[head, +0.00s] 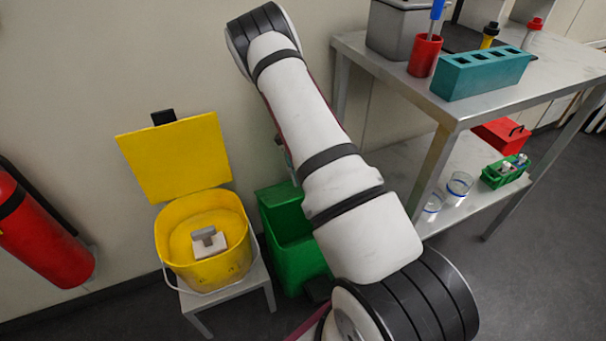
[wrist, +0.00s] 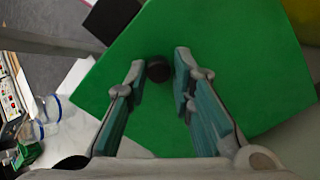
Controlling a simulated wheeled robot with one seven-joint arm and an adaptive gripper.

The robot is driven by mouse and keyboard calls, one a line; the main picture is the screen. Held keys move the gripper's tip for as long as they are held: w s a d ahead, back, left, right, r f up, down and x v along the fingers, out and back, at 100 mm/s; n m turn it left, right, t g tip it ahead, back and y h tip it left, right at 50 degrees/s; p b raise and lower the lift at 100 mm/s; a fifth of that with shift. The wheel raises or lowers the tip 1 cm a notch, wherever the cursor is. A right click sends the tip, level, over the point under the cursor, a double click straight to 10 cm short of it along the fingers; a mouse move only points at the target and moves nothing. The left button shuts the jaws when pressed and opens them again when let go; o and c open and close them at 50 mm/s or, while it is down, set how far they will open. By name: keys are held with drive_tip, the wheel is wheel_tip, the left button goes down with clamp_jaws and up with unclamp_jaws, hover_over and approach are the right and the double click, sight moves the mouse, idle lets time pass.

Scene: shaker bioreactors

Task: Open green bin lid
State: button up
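The green bin (head: 292,245) stands on the floor by the wall, right of the yellow bin, and my arm hides part of it. In the wrist view, a flat green lid panel (wrist: 215,50) fills the middle, with a dark round knob (wrist: 158,70) on it. My gripper (wrist: 159,70) is open, with one finger on each side of the knob. Gaps show between the fingers and the knob; their depth relative to it is hard to judge. How far the lid is raised cannot be told.
A yellow bin (head: 210,268) with its lid (head: 177,158) up stands on a small stool left of the green bin. A metal table (head: 455,115) with racks and cups stands at right, glass beakers (head: 459,187) on its lower shelf. A red extinguisher (head: 40,235) is at far left.

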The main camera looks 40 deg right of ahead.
drive_tip(key=shift+o, duration=0.9)
wheel_tip(320, 180, up, 10)
idle(0.3)
